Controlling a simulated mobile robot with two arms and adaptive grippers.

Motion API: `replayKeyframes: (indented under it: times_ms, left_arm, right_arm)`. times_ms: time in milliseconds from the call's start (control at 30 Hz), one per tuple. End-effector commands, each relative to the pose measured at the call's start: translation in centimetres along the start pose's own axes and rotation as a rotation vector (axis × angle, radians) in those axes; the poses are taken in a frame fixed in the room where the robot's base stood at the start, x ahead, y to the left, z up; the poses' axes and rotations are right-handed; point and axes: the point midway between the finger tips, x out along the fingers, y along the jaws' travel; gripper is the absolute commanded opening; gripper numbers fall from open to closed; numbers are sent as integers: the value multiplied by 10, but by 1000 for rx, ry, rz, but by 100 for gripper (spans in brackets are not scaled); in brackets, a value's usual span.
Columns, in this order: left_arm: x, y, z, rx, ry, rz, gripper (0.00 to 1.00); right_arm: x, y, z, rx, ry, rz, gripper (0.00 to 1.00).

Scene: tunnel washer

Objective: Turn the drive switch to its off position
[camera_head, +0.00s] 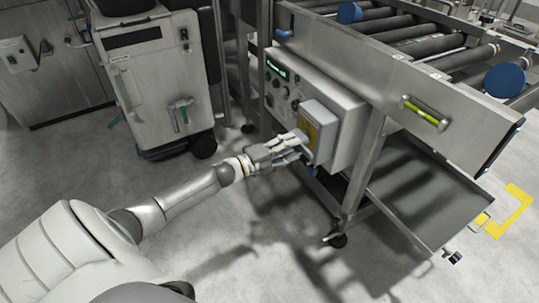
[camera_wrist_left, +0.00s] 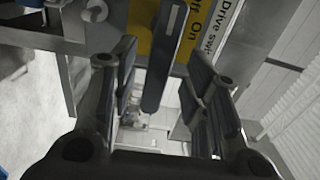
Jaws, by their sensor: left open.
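The drive switch shows in the left wrist view as a long dark handle (camera_wrist_left: 166,65) with a white mark, in front of a yellow plate (camera_wrist_left: 196,38). My left gripper (camera_head: 303,145) is at this plate. In the left wrist view its fingers (camera_wrist_left: 163,85) are apart, one on each side of the handle, with visible gaps. I cannot tell which position the handle points to. My right gripper is out of view.
A control panel (camera_head: 283,86) with a green display and knobs is left of the switch box. A roller conveyor (camera_head: 420,45) runs above, with a low tray (camera_head: 425,205) below. A grey wheeled cabinet (camera_head: 150,85) stands at left. The floor in front is clear.

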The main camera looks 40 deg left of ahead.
Motion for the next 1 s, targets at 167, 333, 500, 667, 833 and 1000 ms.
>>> replayKeyframes:
  times_ms: [167, 333, 500, 667, 833, 1000]
  left_arm:
    - [-30, 1, 0, 0, 1, 2, 43]
    - [-55, 1, 0, -1, 0, 2, 43]
    - [-74, 0, 0, 0, 0, 1, 43]
    - [-83, 0, 0, 1, 0, 0, 43]
    - [-85, -1, 0, 1, 0, -1, 43]
    - [-85, -1, 0, 1, 0, -1, 43]
  right_arm:
    - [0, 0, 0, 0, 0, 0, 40]
    - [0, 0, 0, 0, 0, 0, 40]
    - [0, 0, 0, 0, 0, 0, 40]
    - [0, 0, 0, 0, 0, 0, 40]
    - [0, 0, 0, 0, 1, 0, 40]
    - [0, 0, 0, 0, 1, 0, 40]
